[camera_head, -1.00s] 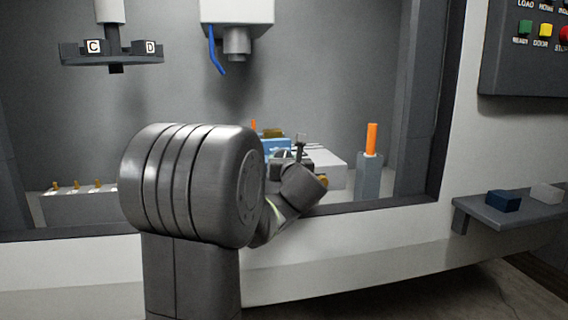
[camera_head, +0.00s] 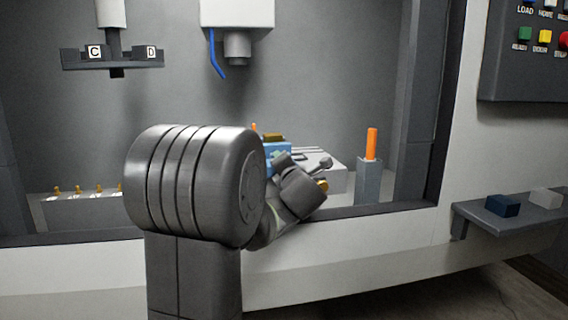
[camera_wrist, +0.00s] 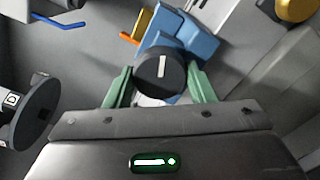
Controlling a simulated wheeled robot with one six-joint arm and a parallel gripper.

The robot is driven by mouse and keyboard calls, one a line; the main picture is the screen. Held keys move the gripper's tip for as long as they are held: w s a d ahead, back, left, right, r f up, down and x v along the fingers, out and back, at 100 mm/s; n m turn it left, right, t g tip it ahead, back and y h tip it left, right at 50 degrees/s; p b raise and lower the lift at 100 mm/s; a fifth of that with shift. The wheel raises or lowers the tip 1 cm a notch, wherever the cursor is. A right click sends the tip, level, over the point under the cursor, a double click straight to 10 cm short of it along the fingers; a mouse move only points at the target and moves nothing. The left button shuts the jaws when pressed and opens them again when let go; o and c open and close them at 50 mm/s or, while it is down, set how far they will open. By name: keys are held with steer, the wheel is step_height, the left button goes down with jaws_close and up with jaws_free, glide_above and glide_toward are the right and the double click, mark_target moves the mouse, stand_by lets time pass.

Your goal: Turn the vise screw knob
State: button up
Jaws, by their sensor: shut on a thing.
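The vise screw knob (camera_wrist: 161,78) is a black round knob with a white line across its face, seen in the wrist view. It sits on the near end of the blue vise (camera_wrist: 196,38). My gripper (camera_wrist: 160,84) has its two green fingers on opposite sides of the knob and is shut on it. In the head view the blue vise (camera_head: 278,151) shows partly behind my wrist. The knob and my fingertips are hidden there by my arm.
An orange-topped grey post (camera_head: 370,175) stands right of the vise. A tool disc marked C and D (camera_head: 112,58) and a spindle head with a blue hose (camera_head: 237,22) hang above. The booth's front sill (camera_head: 400,210) runs below my arm.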

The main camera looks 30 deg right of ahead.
steer(key=m+p, duration=0.5)
steer(key=m, duration=0.6)
steer(key=shift+m, duration=0.4)
stand_by(0.3)
steer(key=o, duration=1)
steer(key=shift+s, duration=0.1)
steer(key=p+v, duration=0.1)
steer(key=v, duration=1.2)
steer(key=shift+s+a, duration=0.15)
steer(key=shift+s, duration=0.15)
